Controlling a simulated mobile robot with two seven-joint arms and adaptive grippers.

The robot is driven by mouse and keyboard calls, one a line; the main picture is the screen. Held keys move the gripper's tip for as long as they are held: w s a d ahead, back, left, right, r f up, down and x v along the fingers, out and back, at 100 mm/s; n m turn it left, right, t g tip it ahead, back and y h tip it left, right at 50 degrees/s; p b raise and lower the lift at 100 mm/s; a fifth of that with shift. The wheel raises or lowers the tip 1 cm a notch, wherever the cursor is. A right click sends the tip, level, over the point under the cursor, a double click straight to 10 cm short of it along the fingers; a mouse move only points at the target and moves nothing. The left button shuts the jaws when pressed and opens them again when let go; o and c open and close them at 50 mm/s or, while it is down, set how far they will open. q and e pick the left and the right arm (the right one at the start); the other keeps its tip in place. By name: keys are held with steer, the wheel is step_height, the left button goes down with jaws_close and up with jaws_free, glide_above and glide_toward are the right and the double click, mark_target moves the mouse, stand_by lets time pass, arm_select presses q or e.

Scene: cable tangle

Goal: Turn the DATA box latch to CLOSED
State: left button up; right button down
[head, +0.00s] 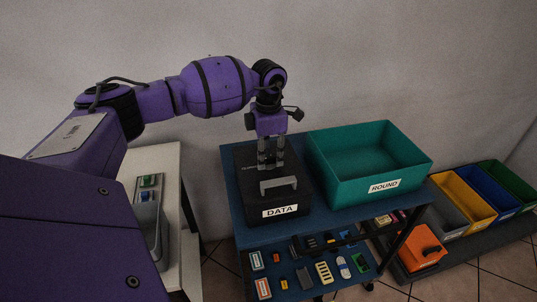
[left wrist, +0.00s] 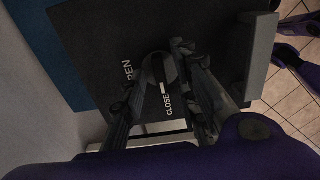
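The black DATA box (head: 239,186) stands on the blue top of a cart, with its label on the front and a grey handle (head: 279,186) on its lid. My left gripper (head: 270,163) points down at the lid behind the handle. In the left wrist view, the round dark latch (left wrist: 158,72) lies between the fingertips of my left gripper (left wrist: 163,68), which appear to press on both its sides. The latch's white mark points toward the word CLOSE, partly cut off by the gripper. The OPEN lettering is partly covered. My right gripper is not in view.
A teal bin (head: 345,180) marked ROUND stands close to the right of the box. Small parts lie on the cart's lower shelf (head: 310,286). A white table (head: 172,185) with a button panel (head: 148,210) is at left. Coloured bins (head: 468,190) and an orange box (head: 421,247) are at right.

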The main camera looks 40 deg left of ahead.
mark_target(268, 158)
arm_select(q)
steer(key=shift+r, duration=0.2)
step_height(268, 158, up, 12)
steer(key=shift+f, duration=0.2)
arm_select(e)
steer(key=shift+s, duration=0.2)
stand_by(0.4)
